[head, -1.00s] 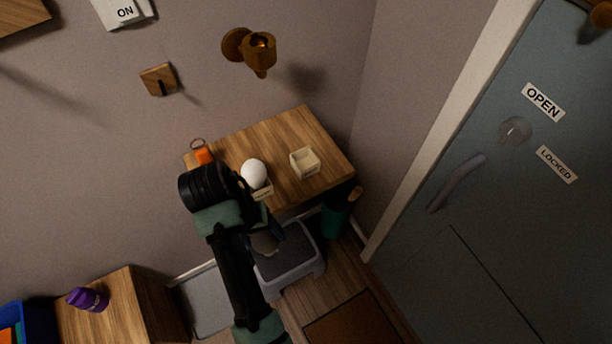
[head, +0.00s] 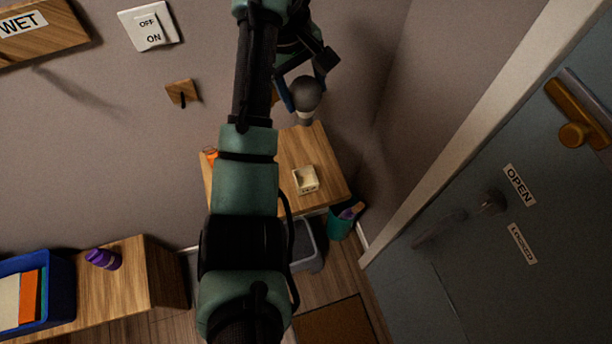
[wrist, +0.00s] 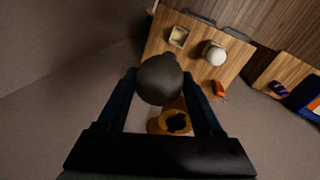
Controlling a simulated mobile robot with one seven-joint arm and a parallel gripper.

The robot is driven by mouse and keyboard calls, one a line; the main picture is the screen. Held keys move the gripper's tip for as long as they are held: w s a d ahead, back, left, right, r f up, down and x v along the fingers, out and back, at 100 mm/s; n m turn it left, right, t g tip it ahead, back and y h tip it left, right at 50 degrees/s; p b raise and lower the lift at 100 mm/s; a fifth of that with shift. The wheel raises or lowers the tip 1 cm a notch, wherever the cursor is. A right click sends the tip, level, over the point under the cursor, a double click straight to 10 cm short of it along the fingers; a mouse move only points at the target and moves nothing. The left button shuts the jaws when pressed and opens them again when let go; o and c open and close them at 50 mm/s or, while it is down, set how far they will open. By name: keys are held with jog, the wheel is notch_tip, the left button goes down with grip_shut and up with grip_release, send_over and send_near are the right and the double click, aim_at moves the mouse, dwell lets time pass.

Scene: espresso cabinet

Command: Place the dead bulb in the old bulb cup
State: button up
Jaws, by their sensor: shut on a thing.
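My gripper (head: 303,78) is shut on the dead bulb (head: 305,92), a dark grey globe with a pale base, high above the wooden shelf. In the wrist view the dark bulb (wrist: 160,80) sits between the two fingers. The small cream square cup (head: 306,181) stands on the shelf, below the bulb in the head view; its front has a dark label too small to read. It also shows in the wrist view (wrist: 179,37), open at the top. The brass wall socket (wrist: 172,123) shows a dark, open hole, apart from the bulb.
A white bulb (wrist: 215,53) stands in a second holder on the shelf, hidden by my arm in the head view. An orange key tag (wrist: 219,89) lies near it. A green bin (head: 341,222) stands beside the shelf. The door (head: 480,250) is at right.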

jog(key=shift+w+f+b, duration=0.1)
jog(key=shift+f+b, duration=5.4)
jog(key=shift+f, duration=8.3)
jog(key=shift+f, duration=0.2)
jog(key=o, duration=1.5)
